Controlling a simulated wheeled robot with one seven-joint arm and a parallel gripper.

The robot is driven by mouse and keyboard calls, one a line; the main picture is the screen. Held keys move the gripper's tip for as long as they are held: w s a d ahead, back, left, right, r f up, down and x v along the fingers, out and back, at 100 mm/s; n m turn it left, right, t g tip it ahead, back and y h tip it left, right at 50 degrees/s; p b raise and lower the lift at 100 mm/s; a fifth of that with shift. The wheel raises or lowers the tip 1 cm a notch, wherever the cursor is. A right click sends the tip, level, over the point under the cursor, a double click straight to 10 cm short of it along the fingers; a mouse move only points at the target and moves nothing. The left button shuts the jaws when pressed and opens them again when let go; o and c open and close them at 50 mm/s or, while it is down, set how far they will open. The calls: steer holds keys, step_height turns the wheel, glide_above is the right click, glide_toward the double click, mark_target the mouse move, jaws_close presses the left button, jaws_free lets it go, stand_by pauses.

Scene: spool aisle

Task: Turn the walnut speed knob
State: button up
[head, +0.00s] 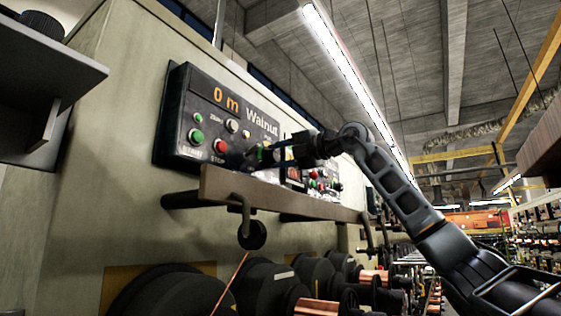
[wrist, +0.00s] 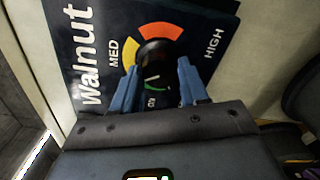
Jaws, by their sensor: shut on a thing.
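The walnut speed knob (wrist: 155,54) is black and round and sits on the dark Walnut panel (wrist: 85,50) in the wrist view. A yellow band by MED and an orange band towards HIGH curve around its far side. A thin pale mark shows on its near side, with some green below it. My gripper (wrist: 158,66) is shut on the knob, with one blue finger on each side. In the head view the panel (head: 180,143) reads "0 m" and "Walnut". My gripper (head: 266,154) is at its lower right and hides the knob there.
A green button (head: 196,136) and a red button (head: 221,146) are left of my gripper on the panel. A brown bar (head: 285,196) with hooks runs just below. Copper spools (head: 318,306) stand lower down. A second panel (head: 325,184) is beyond.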

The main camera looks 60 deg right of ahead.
steer(key=m+b, duration=0.2)
steer(key=m, duration=0.4)
steer(key=shift+b, duration=0.4)
steer(key=shift+m, duration=0.4)
steer(key=o, duration=1.1)
steer(key=shift+c, duration=0.2)
steer(key=s+b, duration=0.1)
steer(key=s, duration=0.6)
steer(key=shift+s+d+b, duration=0.25)
steer(key=shift+s+b, duration=0.15)
